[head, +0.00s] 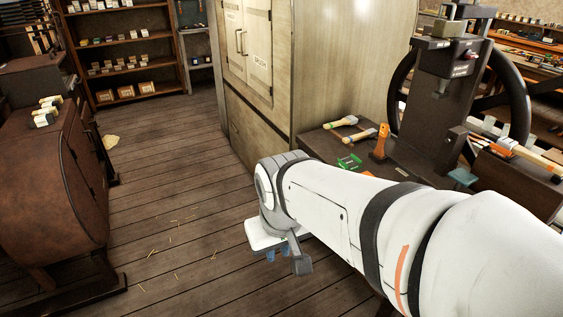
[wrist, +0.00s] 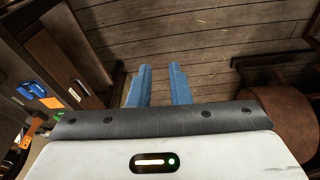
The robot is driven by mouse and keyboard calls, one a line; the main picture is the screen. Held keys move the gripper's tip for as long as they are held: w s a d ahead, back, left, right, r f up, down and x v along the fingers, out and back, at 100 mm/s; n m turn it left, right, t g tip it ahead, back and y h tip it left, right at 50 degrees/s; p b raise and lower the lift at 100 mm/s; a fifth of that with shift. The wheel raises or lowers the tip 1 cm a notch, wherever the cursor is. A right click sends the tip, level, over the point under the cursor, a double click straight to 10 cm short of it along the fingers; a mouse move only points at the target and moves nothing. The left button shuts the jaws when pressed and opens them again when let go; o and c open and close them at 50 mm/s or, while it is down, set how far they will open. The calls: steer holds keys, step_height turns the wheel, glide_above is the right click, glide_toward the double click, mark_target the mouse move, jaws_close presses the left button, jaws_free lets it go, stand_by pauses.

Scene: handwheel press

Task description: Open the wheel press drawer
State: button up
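The wheel press (head: 440,95) stands on a dark bench at the right of the head view, with a large dark handwheel (head: 515,95) behind its column. My gripper (head: 280,252) is in front of the bench, above the floor, pointing down in the head view. In the wrist view its two blue fingers (wrist: 160,68) stand apart with bare floorboards between them. It is open and empty, touching nothing that I can see.
Orange-handled tools (head: 380,143) and a green item (head: 349,162) lie on the bench top. A tall pale cabinet (head: 265,70) stands behind it. A rusty brown cabinet (head: 50,180) stands at the left.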

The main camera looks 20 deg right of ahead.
steer(key=w+d+f+n+g+h+b, duration=0.1)
steer(key=w+d+f+h+b, duration=1.4)
steer(key=w+d+f+b, duration=1.75)
steer(key=w+d+f, duration=0.1)
steer(key=d, duration=0.2)
steer(key=w+d+f, duration=0.1)
steer(key=d+f, duration=0.1)
steer(key=d, duration=0.1)
steer(key=w+d+f+p, duration=0.1)
steer(key=w+d, duration=0.1)
steer(key=d, duration=0.1)
steer(key=shift+w+d+f, duration=0.1)
steer(key=shift+f, duration=0.3)
jaws_close()
